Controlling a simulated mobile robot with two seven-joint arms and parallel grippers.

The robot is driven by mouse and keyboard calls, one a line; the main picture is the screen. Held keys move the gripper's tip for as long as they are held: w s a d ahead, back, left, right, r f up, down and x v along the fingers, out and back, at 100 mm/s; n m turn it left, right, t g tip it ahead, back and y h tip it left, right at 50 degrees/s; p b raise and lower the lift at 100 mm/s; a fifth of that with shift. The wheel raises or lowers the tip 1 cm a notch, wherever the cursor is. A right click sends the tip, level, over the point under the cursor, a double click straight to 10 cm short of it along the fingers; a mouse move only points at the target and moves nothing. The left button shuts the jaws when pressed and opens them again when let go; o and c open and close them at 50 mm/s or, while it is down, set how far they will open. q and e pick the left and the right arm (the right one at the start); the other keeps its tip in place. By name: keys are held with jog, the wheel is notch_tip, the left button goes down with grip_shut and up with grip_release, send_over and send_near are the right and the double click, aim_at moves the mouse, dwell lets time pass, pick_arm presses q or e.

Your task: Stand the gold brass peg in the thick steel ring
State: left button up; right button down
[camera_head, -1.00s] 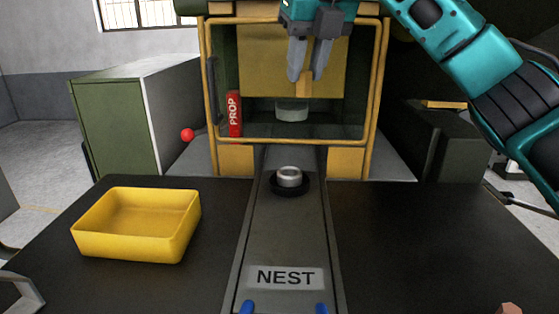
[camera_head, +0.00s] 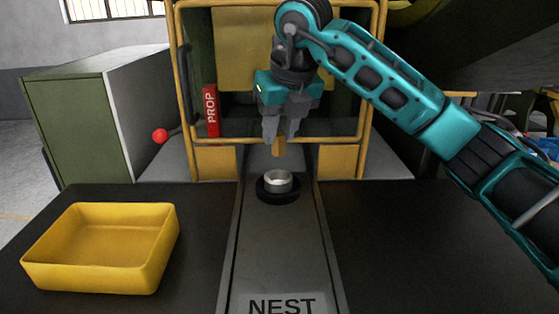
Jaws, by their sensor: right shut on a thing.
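The gold brass peg (camera_head: 279,147) is held upright between the fingers of my right gripper (camera_head: 280,138). Only its lower part shows below the fingertips. The thick steel ring (camera_head: 278,181) sits on a round black base on the grey track. The peg is above the ring in the picture, with a visible gap between its lower end and the ring's rim. Whether it is exactly over the opening I cannot tell. My left gripper is out of view.
A yellow tray (camera_head: 100,280) stands on the dark table at the left. A NEST label (camera_head: 282,305) is on the track. The table right of the track is clear.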

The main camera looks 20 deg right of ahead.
jog(key=shift+f, duration=3.1)
jog(key=shift+f+b, duration=0.3)
jog(key=shift+f, duration=0.05)
jog(key=c, duration=0.9)
grip_release()
jog(key=shift+o, duration=0.2)
jog(key=shift+r, duration=0.1)
jog(key=shift+r+p, duration=0.4)
jog(key=shift+r, duration=0.1)
jog(key=v, duration=1.1)
jog(key=shift+s+r, duration=0.2)
